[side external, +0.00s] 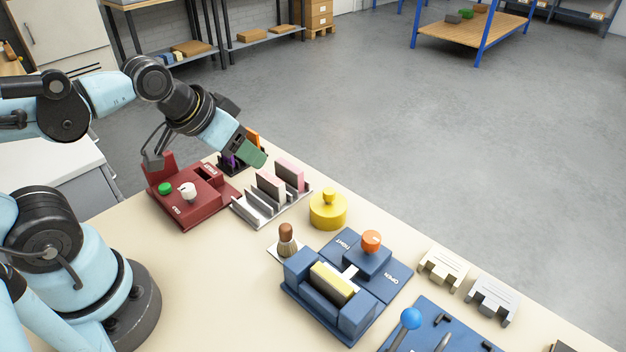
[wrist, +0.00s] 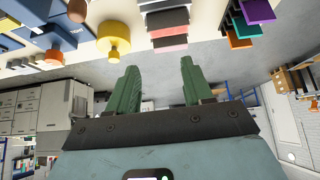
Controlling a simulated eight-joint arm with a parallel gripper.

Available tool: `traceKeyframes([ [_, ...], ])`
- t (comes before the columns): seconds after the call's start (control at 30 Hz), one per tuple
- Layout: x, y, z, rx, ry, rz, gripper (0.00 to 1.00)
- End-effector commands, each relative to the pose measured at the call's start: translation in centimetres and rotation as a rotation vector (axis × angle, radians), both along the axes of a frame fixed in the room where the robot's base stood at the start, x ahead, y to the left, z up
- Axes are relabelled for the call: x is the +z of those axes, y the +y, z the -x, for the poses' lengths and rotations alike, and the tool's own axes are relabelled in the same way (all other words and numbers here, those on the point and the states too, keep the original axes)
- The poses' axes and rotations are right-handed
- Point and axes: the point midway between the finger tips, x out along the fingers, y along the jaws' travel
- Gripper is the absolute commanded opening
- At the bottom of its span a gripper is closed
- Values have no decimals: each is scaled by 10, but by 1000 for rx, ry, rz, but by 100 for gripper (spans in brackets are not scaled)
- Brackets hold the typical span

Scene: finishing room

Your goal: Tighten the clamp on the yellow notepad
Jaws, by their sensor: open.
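The yellow notepad (side external: 334,281) sits upright between the jaws of the blue clamp (side external: 322,306) at the lower middle of the side view. The clamp's orange knob (side external: 371,240) stands on a blue block, with the words TIGHT and OPEN marked on either side. My gripper (side external: 254,154) is open and empty, with green fingers. It is above the far end of the table, well away from the clamp. Its fingers (wrist: 158,75) stand apart in the wrist view.
A yellow knobbed cylinder (side external: 327,211), a brush (side external: 287,240) and a slotted rack (side external: 262,209) stand between my gripper and the clamp. A red box (side external: 190,200) is beneath my arm. Pale brackets (side external: 443,268) and a blue board (side external: 440,325) lie beyond the clamp.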

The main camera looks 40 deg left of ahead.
Motion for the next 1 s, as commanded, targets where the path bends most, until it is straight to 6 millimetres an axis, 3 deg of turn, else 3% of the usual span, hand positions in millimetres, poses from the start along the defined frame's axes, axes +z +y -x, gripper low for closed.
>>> traceKeyframes([
  [0.17, 15, -17, -16, 61, 89, 98, 59],
  [0.5, 40, -78, -61, 292, 416, 331, 59],
  [0.8, 38, -140, -95, 516, 725, 410, 59],
  [1.0, 29, -173, -106, 642, 883, 402, 59],
])
